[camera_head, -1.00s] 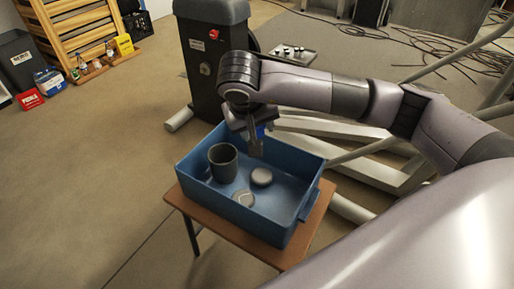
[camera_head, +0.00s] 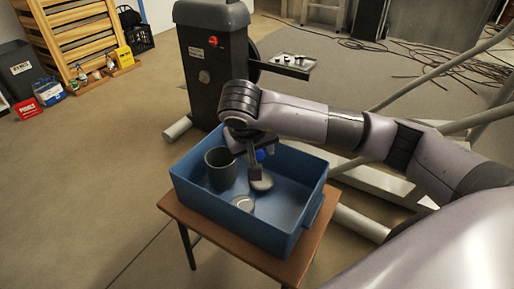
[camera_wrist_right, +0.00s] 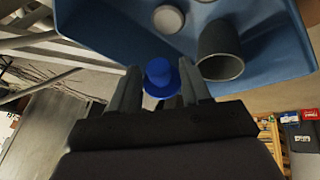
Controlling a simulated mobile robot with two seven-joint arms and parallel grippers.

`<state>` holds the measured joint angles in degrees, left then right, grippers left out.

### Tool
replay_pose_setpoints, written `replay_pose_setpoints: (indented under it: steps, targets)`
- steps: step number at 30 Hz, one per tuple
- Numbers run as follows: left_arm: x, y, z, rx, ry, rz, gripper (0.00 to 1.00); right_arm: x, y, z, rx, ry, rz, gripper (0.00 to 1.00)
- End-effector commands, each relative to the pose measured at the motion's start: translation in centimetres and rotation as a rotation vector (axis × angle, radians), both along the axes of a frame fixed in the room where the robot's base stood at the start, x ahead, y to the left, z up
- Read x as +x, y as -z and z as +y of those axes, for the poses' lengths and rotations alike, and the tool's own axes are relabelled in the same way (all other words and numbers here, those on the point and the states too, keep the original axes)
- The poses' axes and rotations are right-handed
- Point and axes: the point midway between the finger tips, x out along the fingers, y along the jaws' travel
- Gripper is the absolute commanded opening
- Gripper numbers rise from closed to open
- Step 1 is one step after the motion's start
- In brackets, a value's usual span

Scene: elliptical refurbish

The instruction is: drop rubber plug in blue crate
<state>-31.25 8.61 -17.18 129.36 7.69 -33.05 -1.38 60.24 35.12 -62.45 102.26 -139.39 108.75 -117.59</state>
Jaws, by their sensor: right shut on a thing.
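The blue crate (camera_head: 290,235) stands on a small brown table. My right gripper (camera_head: 256,165) is over the inside of the crate, pointing down. It is shut on a small blue rubber plug (camera_head: 261,155), which also shows between the fingers in the right wrist view (camera_wrist_right: 160,72). In that view the crate wall (camera_wrist_right: 100,45) lies beyond the plug. How far the plug is above the crate floor is hard to tell. My left gripper is not in view.
The crate holds a dark grey cup (camera_head: 220,170), a round grey piece (camera_head: 262,184) partly behind my gripper, and a pale round piece (camera_head: 243,203). The table (camera_head: 185,212) has a narrow rim. A dark machine (camera_head: 205,75) with a side tray (camera_head: 290,63) stands behind.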

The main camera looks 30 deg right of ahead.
Motion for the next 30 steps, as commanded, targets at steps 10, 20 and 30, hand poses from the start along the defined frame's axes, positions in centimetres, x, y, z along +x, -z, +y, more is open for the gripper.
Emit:
replay_pose_setpoints:
  steps: [10,20,30]
  targets:
    - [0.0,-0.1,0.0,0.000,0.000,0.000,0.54,0.0,-0.1,0.0,0.000,0.001,0.000,0.77]
    - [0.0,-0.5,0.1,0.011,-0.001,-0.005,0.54,-0.2,-1.3,0.4,0.001,0.000,-0.005,0.77]
    - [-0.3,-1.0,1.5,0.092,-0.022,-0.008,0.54,-1.9,-5.9,2.0,-0.001,-0.001,-0.003,0.77]
